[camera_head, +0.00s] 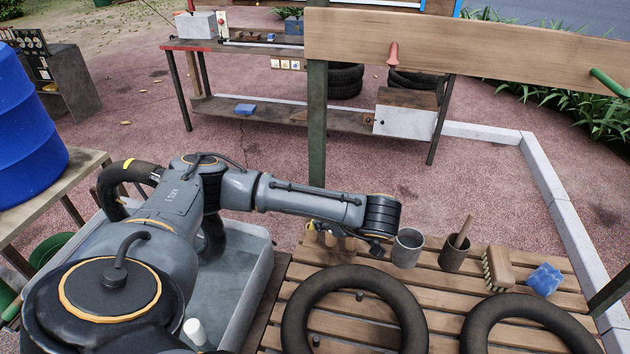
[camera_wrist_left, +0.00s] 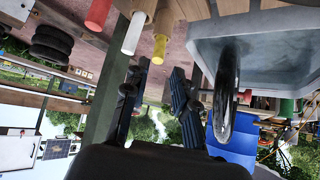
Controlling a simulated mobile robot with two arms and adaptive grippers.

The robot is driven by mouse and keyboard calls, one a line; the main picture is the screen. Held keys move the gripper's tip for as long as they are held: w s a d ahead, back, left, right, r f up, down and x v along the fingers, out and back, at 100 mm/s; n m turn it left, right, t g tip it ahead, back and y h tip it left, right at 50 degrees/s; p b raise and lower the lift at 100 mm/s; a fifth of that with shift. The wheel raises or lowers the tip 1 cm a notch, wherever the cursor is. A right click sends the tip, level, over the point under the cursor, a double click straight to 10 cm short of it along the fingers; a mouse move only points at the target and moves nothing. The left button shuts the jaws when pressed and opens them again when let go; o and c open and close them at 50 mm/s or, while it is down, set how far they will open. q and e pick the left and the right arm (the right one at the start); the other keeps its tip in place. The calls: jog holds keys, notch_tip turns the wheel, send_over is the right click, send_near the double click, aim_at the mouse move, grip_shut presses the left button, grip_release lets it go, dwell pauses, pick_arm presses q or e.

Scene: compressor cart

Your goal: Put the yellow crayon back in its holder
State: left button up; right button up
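A yellow crayon (camera_wrist_left: 160,46) is in the left wrist view, its end just beyond my left fingertips. Beside it are a white crayon (camera_wrist_left: 133,34) and a red one (camera_wrist_left: 98,14), with pale wooden pieces (camera_wrist_left: 168,13) at their bases. That view is tilted, and I cannot tell whether the yellow crayon is seated in a holder. In the head view a small yellow piece (camera_head: 310,226) shows beside my left forearm. My left gripper (camera_wrist_left: 160,70) is open, its two dark fingers apart with nothing clasped. My right gripper is not in view.
A grey cup (camera_head: 408,248), a brown cup (camera_head: 453,256) with a stick, a brush (camera_head: 498,268) and a blue sponge (camera_head: 545,279) stand on the slatted table (camera_head: 450,308). Two black rings (camera_head: 291,322) lie in front. A grey basin (camera_head: 262,262) is left of the table.

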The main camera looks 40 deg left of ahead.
aim_at(314, 231)
pick_arm(q)
jog(key=p+x, duration=0.2)
jog(key=x, duration=0.6)
jog(key=shift+w+a+f, duration=0.1)
jog(key=shift+a, duration=0.05)
jog(key=shift+a+f, duration=0.2)
jog(key=shift+w, duration=0.1)
grip_shut()
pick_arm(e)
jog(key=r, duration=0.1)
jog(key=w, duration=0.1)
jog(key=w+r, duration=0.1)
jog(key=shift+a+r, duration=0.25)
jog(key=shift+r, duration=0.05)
